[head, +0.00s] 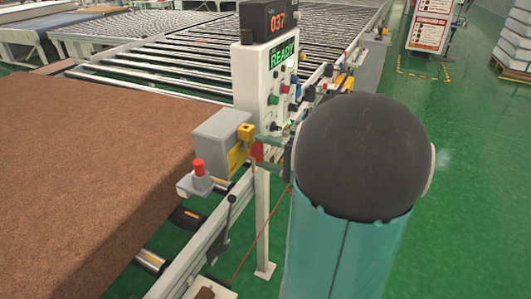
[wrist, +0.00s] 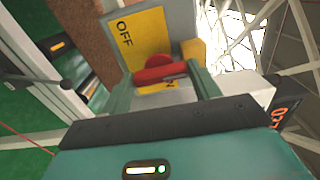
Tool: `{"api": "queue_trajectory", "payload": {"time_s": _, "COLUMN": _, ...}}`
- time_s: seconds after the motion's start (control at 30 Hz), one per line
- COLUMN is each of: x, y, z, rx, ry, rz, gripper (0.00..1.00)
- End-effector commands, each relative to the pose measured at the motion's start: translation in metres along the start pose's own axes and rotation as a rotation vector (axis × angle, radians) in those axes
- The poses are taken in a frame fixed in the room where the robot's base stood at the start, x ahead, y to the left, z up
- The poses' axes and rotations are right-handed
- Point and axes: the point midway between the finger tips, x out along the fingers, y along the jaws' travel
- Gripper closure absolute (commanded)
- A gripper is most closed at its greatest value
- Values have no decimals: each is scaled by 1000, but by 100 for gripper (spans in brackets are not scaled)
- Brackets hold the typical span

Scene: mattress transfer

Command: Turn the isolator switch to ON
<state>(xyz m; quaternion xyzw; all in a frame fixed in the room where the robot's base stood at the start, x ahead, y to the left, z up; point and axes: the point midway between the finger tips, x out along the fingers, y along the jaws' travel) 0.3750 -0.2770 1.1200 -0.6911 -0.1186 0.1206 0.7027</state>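The isolator switch is a grey box (head: 220,138) with a yellow face plate and a red handle (head: 256,152), beside the control post. In the wrist view its yellow plate (wrist: 146,40) reads OFF, and the red handle (wrist: 158,73) lies across it. Another dark label below the handle is partly hidden. My gripper (head: 271,152) is at the switch face. In the wrist view my gripper (wrist: 163,88) is open, with one finger on each side of the handle. Gaps seem to show beside the handle; contact is unclear.
A control post (head: 246,84) with buttons and a READY display stands just behind. A red emergency button (head: 198,167) sits below the box. A brown mattress slab (head: 90,170) fills the left. Roller conveyors (head: 160,68) lie behind.

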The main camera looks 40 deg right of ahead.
Motion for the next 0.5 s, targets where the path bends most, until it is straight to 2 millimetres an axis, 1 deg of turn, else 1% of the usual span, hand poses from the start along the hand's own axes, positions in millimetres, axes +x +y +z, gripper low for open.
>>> {"api": "queue_trajectory", "payload": {"time_s": 0.03, "x": -1, "y": 0, "z": -1, "rx": 0, "ry": 3, "rz": 0, "gripper": 28}}
{"api": "queue_trajectory", "payload": {"time_s": 0.07, "x": -1, "y": 0, "z": 0, "rx": 0, "ry": 2, "rz": 0, "gripper": 22}}
{"api": "queue_trajectory", "payload": {"time_s": 0.1, "x": 0, "y": 0, "z": 0, "rx": -1, "ry": 1, "rz": 0, "gripper": 20}}
{"api": "queue_trajectory", "payload": {"time_s": 0.37, "x": 0, "y": 0, "z": 0, "rx": -1, "ry": -1, "rz": 0, "gripper": 20}}
{"api": "queue_trajectory", "payload": {"time_s": 0.5, "x": -9, "y": 0, "z": 0, "rx": -2, "ry": 0, "rz": 0, "gripper": 20}}
